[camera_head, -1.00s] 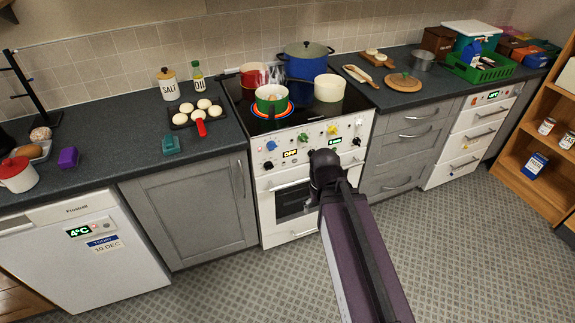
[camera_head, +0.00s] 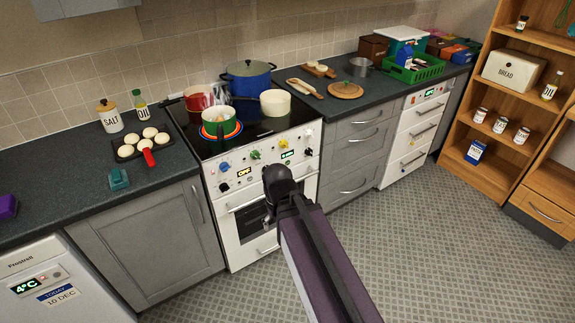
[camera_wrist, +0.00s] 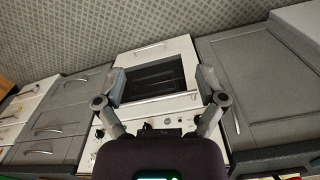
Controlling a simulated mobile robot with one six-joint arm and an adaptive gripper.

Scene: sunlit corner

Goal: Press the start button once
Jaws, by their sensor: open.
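The stove's white control panel (camera_head: 262,162) carries several coloured knobs, small round controls and two lit displays. The left display reads OFF (camera_head: 244,172); the right one (camera_head: 288,154) glows green, too small to read. No control can be made out as labelled start. My gripper (camera_head: 270,206) is in front of the stove, below the panel by the oven door (camera_head: 258,219), partly hidden by my wrist. In the wrist view my gripper (camera_wrist: 161,78) is open and empty, its two fingers apart across the oven door.
A green pot (camera_head: 219,123) is on a lit red ring, with a blue pot (camera_head: 249,82) and cream pot (camera_head: 275,103) nearby. A white drawer unit (camera_head: 411,142) with a lit panel stands right. A wooden shelf (camera_head: 480,150) is far right. The floor in front is clear.

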